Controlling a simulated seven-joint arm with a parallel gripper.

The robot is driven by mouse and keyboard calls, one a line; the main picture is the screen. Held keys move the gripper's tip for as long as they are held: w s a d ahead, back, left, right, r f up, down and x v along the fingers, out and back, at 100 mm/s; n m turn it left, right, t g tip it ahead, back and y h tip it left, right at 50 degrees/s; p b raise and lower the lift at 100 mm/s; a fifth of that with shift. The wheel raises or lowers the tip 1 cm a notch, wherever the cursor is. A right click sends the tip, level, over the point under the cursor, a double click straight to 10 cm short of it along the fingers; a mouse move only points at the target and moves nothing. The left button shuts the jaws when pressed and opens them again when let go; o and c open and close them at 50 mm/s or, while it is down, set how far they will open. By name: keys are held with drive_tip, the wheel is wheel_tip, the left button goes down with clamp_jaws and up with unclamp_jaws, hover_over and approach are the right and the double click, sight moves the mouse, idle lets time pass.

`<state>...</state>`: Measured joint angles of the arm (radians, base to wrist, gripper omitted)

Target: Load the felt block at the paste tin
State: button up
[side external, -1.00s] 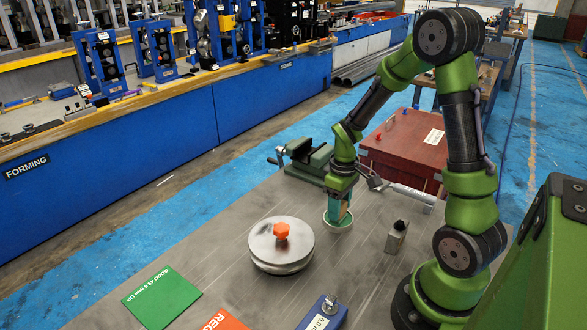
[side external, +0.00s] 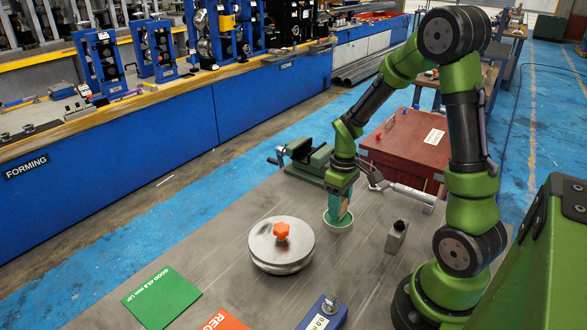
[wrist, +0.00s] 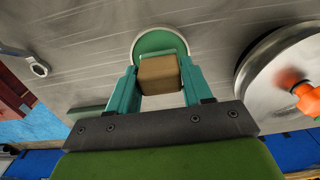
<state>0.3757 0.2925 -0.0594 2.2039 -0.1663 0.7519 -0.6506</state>
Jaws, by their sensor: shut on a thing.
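The paste tin (side external: 338,226) is a low round tin with a pale rim and green inside, standing on the grey metal table. It also shows in the wrist view (wrist: 160,37). My gripper (side external: 338,205) points down at the tin. Its teal fingers (wrist: 158,78) are shut on the felt block (wrist: 158,72), a tan-brown block. In the wrist view the block overlaps the near part of the tin. Whether the block touches the paste is hidden.
A round steel piece with an orange knob (side external: 281,246) stands left of the tin. A small grey block with a black knob (side external: 396,237) stands to the right. A green vise (side external: 308,158) is behind. Green (side external: 161,297) and red (side external: 225,320) cards lie in front.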

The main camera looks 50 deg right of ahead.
drive_tip(key=shift+r, duration=2.9)
